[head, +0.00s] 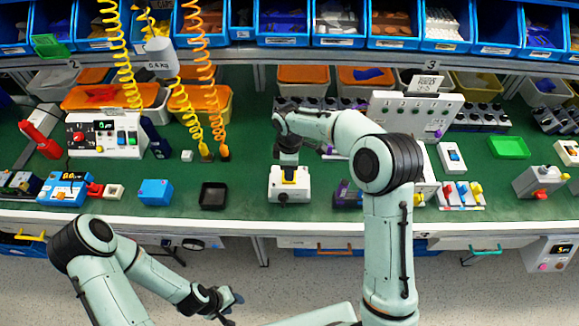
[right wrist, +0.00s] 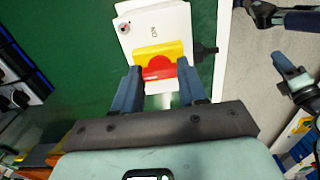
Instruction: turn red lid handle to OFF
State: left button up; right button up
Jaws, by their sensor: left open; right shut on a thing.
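A white switch box (head: 289,192) sits near the front edge of the green bench. In the right wrist view the box (right wrist: 172,20) has a yellow plate (right wrist: 172,47) with a red lid handle (right wrist: 157,68), and the marking ON reads upside down beyond the plate. My right gripper (head: 288,168) is above the box, pointing down. In the right wrist view its blue fingers (right wrist: 160,80) are on both sides of the red handle, shut on it. The fingers hide part of the plate. My left gripper (head: 232,299) is open and empty, in front of the bench.
A black open box (head: 213,195) and a blue box (head: 155,192) stand to the left. Bare green bench lies between the black box and the switch box.

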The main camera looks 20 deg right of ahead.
jog(key=shift+w+r, duration=0.1)
dwell(0.4)
jog(key=o, duration=1.1)
notch_tip(320, 180, up, 13)
jog(key=shift+r, duration=0.2)
jog(key=shift+f, duration=0.1)
